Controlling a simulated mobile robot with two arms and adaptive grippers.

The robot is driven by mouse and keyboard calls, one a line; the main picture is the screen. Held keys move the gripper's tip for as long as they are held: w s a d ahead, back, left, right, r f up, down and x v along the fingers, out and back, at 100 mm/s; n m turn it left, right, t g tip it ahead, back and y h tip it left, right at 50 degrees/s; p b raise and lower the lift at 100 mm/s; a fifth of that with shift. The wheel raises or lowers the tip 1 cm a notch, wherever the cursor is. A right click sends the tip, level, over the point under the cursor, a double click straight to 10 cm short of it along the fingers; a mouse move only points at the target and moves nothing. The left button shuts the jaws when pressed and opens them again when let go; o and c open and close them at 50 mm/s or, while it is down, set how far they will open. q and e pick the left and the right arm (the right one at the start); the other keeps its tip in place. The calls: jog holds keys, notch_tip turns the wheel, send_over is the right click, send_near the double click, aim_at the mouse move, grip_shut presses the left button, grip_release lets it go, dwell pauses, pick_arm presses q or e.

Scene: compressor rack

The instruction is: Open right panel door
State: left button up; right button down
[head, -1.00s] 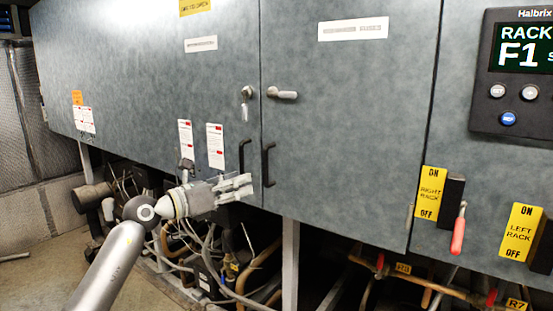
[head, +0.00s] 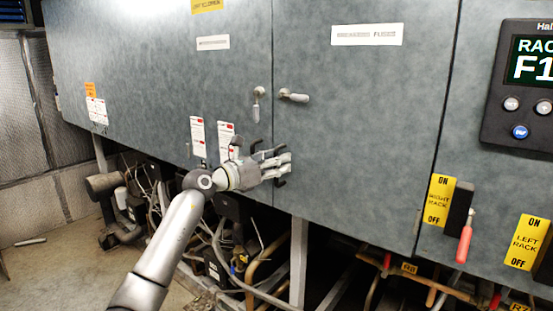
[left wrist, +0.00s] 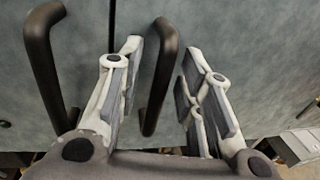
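The right panel door (head: 350,130) is a grey-blue cabinet door, closed flush beside the left door (head: 160,80). Its small lever latch (head: 294,96) lies horizontal. Its black bar handle (left wrist: 160,80) shows in the left wrist view between the spread fingers of my left gripper (left wrist: 163,55), with gaps visible on both sides. In the head view my left gripper (head: 284,166) is at the lower door seam and covers most of that handle. The left door's handle (left wrist: 45,65) stands outside the fingers, to the left. My right gripper is not in view.
The left door's latch (head: 257,104) hangs down. A red-handled switch (head: 465,235) with yellow labels and a control display (head: 525,85) are at the right. Pipes and cables (head: 225,240) fill the space below the cabinet. The front of the right door is clear.

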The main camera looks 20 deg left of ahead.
pick_arm(q)
jog(key=shift+w+d, duration=0.1)
grip_shut()
jog(key=shift+f, duration=0.1)
dwell(0.4)
